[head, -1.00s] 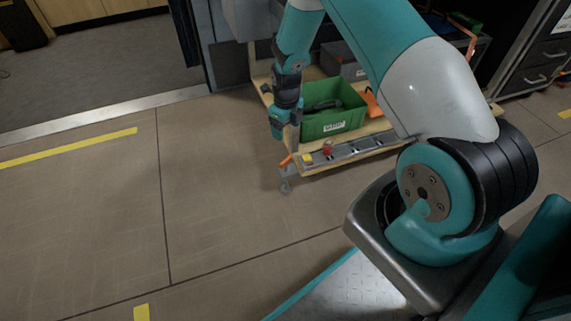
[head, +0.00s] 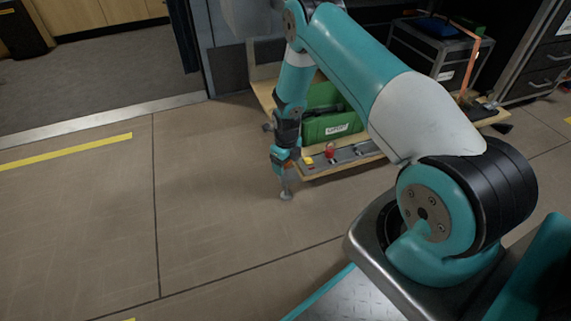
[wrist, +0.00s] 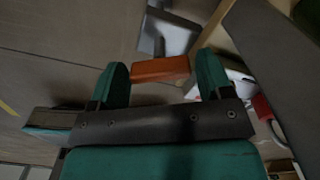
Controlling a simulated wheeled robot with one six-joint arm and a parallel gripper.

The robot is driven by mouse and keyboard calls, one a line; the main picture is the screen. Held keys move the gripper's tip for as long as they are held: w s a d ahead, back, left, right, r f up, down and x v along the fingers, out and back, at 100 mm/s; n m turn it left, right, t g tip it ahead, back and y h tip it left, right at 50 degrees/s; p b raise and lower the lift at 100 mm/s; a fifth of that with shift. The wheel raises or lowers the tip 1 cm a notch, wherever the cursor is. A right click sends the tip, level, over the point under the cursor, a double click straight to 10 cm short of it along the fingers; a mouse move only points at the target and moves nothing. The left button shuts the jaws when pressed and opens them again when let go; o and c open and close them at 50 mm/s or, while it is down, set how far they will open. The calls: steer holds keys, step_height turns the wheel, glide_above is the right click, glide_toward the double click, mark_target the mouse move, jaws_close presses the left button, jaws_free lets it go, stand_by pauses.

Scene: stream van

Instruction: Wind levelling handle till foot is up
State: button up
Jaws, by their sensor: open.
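The orange levelling handle (wrist: 160,69) shows in the wrist view between the two teal fingers of my gripper (wrist: 162,64). In the head view my gripper (head: 283,160) points down at the near left corner of the wooden platform (head: 335,171) and covers the handle. The grey levelling foot (head: 286,195) shows just below the gripper. I cannot tell whether it touches the floor.
A green crate (head: 328,127) stands on the platform behind my gripper. A red part (head: 331,151) and a yellow block (head: 308,161) sit near the platform's front edge. The red part (wrist: 264,106) is close to the right finger in the wrist view. Floor to the left is clear.

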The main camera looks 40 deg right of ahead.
steer(key=c, duration=0.6)
steer(key=shift+a, duration=0.15)
steer(key=shift+c, duration=0.2)
steer(key=shift+n, duration=0.3)
